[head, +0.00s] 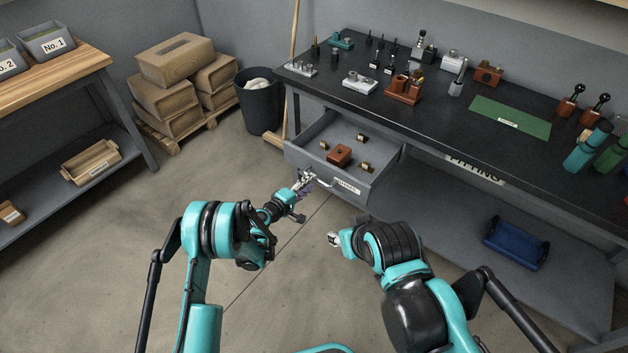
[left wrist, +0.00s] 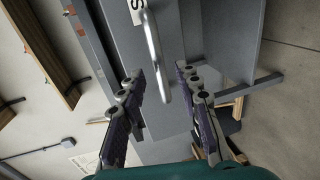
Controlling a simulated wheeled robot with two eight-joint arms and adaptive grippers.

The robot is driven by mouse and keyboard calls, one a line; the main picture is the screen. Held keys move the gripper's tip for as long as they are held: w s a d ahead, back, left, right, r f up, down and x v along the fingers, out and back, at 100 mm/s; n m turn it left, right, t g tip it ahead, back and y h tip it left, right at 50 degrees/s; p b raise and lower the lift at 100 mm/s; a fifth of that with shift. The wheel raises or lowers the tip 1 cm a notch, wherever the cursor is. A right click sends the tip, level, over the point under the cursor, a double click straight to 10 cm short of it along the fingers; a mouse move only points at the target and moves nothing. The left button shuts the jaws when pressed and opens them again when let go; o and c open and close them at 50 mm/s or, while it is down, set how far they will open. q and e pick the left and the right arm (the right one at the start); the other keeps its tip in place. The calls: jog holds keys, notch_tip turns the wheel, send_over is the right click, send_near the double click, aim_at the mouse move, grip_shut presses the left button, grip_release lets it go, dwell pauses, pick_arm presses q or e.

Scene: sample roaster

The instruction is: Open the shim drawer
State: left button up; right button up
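The grey drawer (head: 297,155) under the black bench stands pulled out, its inside showing. Its front carries a white label (head: 346,186), too small to read surely, and a pale bar handle (head: 322,179). My left gripper (head: 305,181) is at the left part of the drawer front, by the handle. In the left wrist view the fingers of my left gripper (left wrist: 160,80) are spread apart, with the handle (left wrist: 154,50) running into the gap between them; I see no firm grip on it. My right gripper (head: 334,240) hangs over the floor, clear of the drawer; its fingers are too small to judge.
A reddish-brown block (head: 339,154) and several small brass-coloured pieces lie in the drawer. The black bench top (head: 440,115) holds tools and fixtures. A dark bin (head: 258,100) and a broom handle (head: 293,60) stand left of the drawer. A blue tray (head: 515,243) sits on the lower shelf.

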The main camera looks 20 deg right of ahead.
pick_arm(q)
jog(key=shift+v, duration=1.75)
jog(key=a+r+m+y, duration=0.2)
jog(key=a+r, duration=0.4)
jog(key=r, duration=0.6)
jog(key=s+a+r+m+g+y, duration=0.1)
jog(key=s+a+r+m+y, duration=0.2)
jog(key=s+a+r, duration=0.55)
jog(key=s+a+m+y, duration=0.1)
jog(key=s+a+y, duration=0.2)
jog(key=s+a, duration=0.6)
jog(key=s+a+r+m+g+y, duration=0.1)
jog(key=s+a+y, duration=0.3)
jog(key=s+a, duration=0.5)
jog(key=s, duration=0.6)
jog(key=shift+m+g, duration=0.3)
